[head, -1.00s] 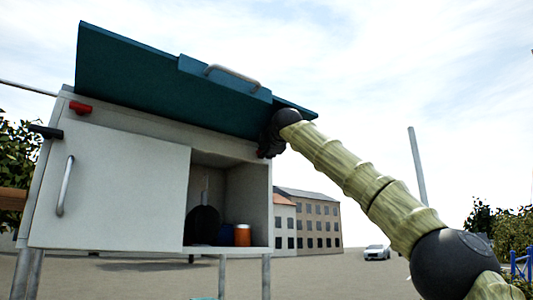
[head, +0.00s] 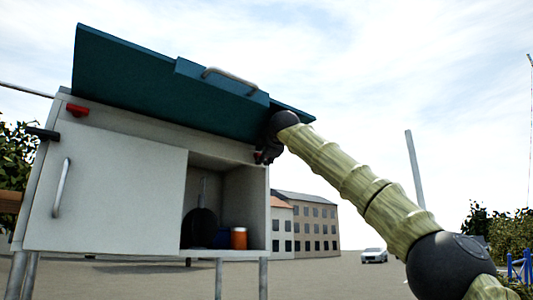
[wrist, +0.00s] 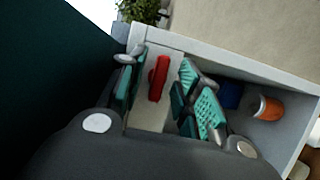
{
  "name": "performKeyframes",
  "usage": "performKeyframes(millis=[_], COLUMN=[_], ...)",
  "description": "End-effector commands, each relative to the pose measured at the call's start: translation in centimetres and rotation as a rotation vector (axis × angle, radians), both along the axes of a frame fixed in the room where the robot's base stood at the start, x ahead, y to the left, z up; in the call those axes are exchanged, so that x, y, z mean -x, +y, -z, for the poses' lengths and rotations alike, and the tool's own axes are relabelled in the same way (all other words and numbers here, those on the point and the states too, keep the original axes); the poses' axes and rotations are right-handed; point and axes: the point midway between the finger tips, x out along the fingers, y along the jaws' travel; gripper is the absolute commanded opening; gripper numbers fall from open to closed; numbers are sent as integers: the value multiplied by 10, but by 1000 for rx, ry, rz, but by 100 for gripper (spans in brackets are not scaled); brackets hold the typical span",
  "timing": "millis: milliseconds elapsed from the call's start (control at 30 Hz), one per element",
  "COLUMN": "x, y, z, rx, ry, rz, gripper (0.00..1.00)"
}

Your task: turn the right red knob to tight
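The right red knob (wrist: 158,78) shows in the wrist view as a red bar on the pale front strip of the cabinet. My gripper (wrist: 160,85) is open, with one teal-padded finger on each side of the knob and a gap visible on both sides. In the head view my gripper (head: 267,152) is a dark shape at the cabinet's upper right corner, under the teal lid. It mostly hides the right knob there. The left red knob (head: 77,110) sits at the cabinet's upper left.
The raised teal lid (head: 160,85) slopes above my gripper. The cabinet (head: 105,190) has a closed door at left and an open compartment at right with a dark round object (head: 199,228) and an orange can (head: 239,238). A black handle (head: 43,133) sticks out at left.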

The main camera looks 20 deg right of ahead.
Motion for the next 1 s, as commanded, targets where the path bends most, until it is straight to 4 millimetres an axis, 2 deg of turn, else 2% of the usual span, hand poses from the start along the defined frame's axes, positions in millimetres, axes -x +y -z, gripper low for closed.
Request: performKeyframes(millis=[267,800,1000], x=[22,101,116], y=[0,3,3], z=[-1,-1,0], rx=[2,1,-1], ry=[-1,-1,0], rz=[0,1,1], gripper=[34,34,34])
